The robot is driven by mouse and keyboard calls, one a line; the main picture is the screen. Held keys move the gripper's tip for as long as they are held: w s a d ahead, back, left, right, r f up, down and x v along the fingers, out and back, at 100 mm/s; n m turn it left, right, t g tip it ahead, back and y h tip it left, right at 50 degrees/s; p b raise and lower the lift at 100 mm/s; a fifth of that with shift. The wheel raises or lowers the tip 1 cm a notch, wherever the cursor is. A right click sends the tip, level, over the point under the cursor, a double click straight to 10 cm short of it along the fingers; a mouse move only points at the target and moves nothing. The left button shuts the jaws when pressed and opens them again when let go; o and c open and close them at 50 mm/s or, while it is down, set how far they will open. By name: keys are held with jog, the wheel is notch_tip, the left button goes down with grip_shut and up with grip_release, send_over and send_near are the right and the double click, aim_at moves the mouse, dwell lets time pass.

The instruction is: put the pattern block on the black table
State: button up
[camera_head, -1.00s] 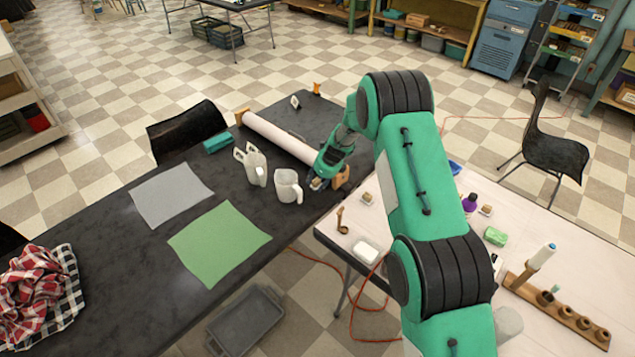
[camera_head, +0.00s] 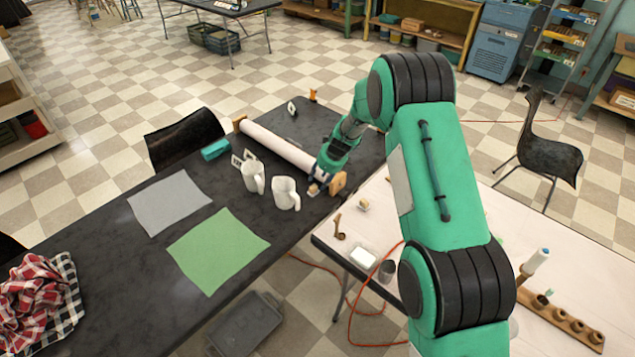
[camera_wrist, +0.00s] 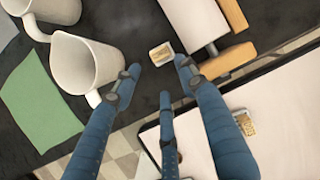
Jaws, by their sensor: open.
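A small pale block with a tan patterned top (camera_wrist: 161,54) lies on the black table, just beyond my fingertips in the wrist view. It also shows in the head view (camera_head: 314,190), below my gripper (camera_head: 321,180). My gripper's blue fingers (camera_wrist: 158,72) are spread apart, with the block in front of the gap and not clasped. A similar small block (camera_wrist: 244,122) sits on the white table; the head view shows it too (camera_head: 362,204). The black table (camera_head: 110,255) shows its bare top at the left.
Two white pitchers (camera_head: 253,177) (camera_head: 286,193) stand left of my gripper, one very close to a finger. A paper roll (camera_head: 277,146) lies behind. Green (camera_head: 218,250) and grey (camera_head: 169,202) sheets lie left. The white table (camera_head: 330,228) adjoins at right.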

jog(key=v, duration=0.3)
jog(key=shift+s+r, duration=0.1)
dwell(0.8)
jog(key=s+d+r+n, duration=0.2)
jog(key=s+r+n, duration=0.2)
jog(key=s+r, duration=0.5)
jog(key=s+d+r+n+t, duration=0.15)
jog(key=s+r+n, duration=0.3)
jog(key=r, duration=0.85)
jog(key=s+d+r+n+g, duration=0.1)
jog(key=s+d+r+n, duration=0.2)
jog(key=s+r, duration=0.6)
jog(key=s+d+r+n+t+h, duration=0.1)
jog(key=s+d+r+n, duration=0.1)
jog(key=s+r+n, duration=0.45)
jog(key=s+d+r+n+h, duration=0.1)
jog(key=s+d+r, duration=0.15)
jog(key=s, duration=0.75)
jog(key=s+d+n, duration=0.1)
jog(key=s+n, duration=0.2)
jog(key=s, duration=0.5)
jog(key=s+d+n+h, duration=0.1)
jog(key=s+d+n, duration=0.1)
jog(key=s, duration=0.7)
jog(key=shift+s+n+t, duration=0.35)
jog(key=shift+n+t, duration=0.1)
jog(key=shift+n, duration=0.05)
